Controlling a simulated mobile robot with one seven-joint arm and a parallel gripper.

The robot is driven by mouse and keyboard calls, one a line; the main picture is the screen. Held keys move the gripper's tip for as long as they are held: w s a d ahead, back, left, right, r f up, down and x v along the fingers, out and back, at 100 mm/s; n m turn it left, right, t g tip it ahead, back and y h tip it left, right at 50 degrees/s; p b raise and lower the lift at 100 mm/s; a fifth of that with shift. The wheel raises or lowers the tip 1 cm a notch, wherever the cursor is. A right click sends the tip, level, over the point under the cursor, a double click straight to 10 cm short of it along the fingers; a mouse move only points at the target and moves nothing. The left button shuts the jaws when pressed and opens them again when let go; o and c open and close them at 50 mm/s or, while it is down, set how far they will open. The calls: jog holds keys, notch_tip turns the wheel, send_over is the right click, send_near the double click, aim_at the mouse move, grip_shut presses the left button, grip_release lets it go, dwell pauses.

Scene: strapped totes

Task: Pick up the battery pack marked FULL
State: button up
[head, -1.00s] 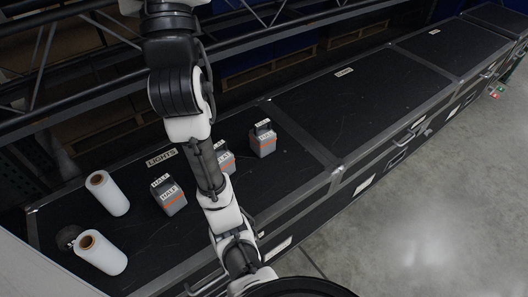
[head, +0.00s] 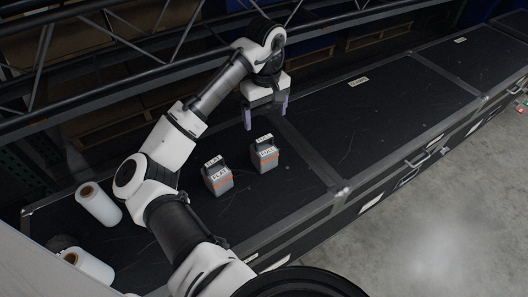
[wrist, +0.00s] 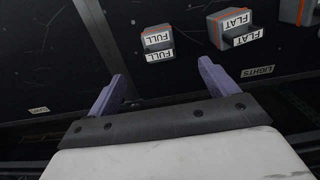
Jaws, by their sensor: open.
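The battery pack marked FULL (head: 264,155) is grey with an orange band and stands upright on the black case top. It also shows in the wrist view (wrist: 157,40), beyond the gap between my fingers. My gripper (head: 266,114) is open and empty, above and behind that pack in the head view, not touching it. Both purple fingers show in the wrist view (wrist: 162,72). A similar pack marked FLAT (head: 218,179) stands to the left; it shows in the wrist view (wrist: 229,27) too. A third pack (wrist: 298,11) is partly cut off there and hidden behind my arm in the head view.
Two white rolls (head: 99,205) (head: 88,267) are at the left end of the case. A LIGHTS label (wrist: 257,71) lies on the top. The black case tops (head: 370,105) to the right are clear. A dark truss rail (head: 120,88) runs along behind.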

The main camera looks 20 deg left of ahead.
aim_at(264, 138)
notch_tip(264, 138, down, 8)
jog(key=shift+w+r+b, duration=0.1)
jog(key=shift+b, duration=0.4)
jog(key=f, duration=0.4)
jog(key=shift+w+a, duration=0.35)
jog(key=shift+f, duration=0.6)
jog(key=shift+r, duration=0.1)
grip_shut()
